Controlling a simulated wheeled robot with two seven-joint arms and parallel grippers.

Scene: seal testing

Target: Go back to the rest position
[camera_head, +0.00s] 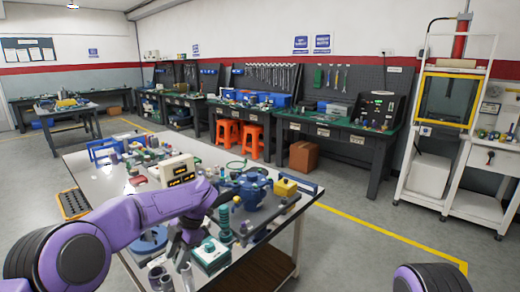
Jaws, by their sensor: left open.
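My left arm (150,205), purple with dark joints, reaches in from the left over the near edge of the white-topped workbench (95,165). Its gripper (178,252) hangs downward at the bench's front, open, with small cylindrical parts close by. I see nothing held between its fingers. Only a purple and black piece of my right arm (430,278) shows at the bottom right. The right gripper is out of the picture.
A blue pump-like housing (252,190), a white meter box (177,170) and a green-and-white box (211,254) crowd the bench around the left arm. A yellow-framed press (447,100) stands at the right. The grey floor between is clear.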

